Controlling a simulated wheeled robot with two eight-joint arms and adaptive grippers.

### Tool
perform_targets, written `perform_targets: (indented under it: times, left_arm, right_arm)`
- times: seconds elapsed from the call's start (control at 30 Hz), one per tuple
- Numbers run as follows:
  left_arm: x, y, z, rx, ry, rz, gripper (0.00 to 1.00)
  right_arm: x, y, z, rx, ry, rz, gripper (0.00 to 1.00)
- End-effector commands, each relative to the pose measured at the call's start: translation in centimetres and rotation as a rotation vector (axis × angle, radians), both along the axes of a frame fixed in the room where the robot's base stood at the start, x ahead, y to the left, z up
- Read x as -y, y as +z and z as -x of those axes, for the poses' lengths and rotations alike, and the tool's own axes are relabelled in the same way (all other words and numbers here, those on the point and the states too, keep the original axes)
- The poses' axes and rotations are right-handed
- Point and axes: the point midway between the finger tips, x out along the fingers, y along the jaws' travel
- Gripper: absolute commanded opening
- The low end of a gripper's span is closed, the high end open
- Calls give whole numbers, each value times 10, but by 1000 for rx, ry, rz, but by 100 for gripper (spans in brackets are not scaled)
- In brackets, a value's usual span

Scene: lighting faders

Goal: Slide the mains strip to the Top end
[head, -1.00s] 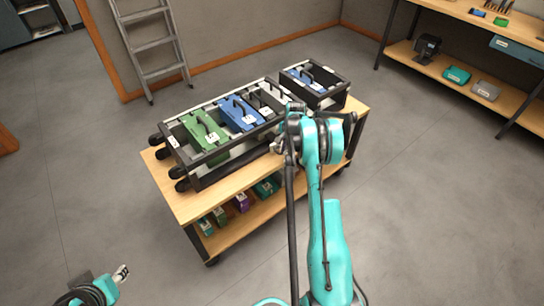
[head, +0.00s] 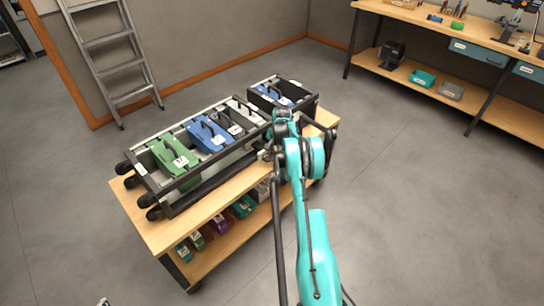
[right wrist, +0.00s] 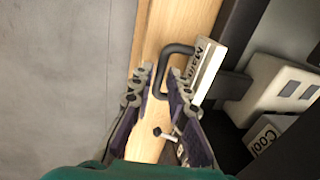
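The mains strip shows in the right wrist view by its label (right wrist: 207,66), which reads "Main…" with the rest unclear, and its dark looped handle (right wrist: 177,48). My right gripper (right wrist: 160,85) is open, its two fingers apart. The end of the handle loop reaches between the fingertips; I cannot tell whether they touch. In the head view my right gripper (head: 272,150) is at the near side of the rack (head: 195,202), and my arm hides the mains strip there. Only a scrap of my left gripper (head: 103,302) shows at the bottom edge.
A green strip (head: 172,155) and a blue strip (head: 207,135) lie in the rack. A smaller box (head: 312,100) stands beside it on the wooden cart (head: 160,238). A white strip labelled "Cool" (right wrist: 282,88) is close right of my gripper. Floor around the cart is clear.

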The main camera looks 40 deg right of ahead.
Motion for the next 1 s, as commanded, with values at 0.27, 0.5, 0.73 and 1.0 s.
perform_targets:
  times: [0.27,0.5,0.73,1.0]
  left_arm:
    - [0,0,0,0,0,0,40]
    - [0,0,0,0,0,0,40]
    - [0,0,0,0,0,0,40]
    - [0,0,0,0,0,0,40]
  right_arm:
    - [-3,0,0,-1,2,-5,19]
    - [-2,28,5,-2,2,-6,19]
    - [0,78,14,-1,1,-5,19]
    - [2,113,20,-1,0,-4,19]
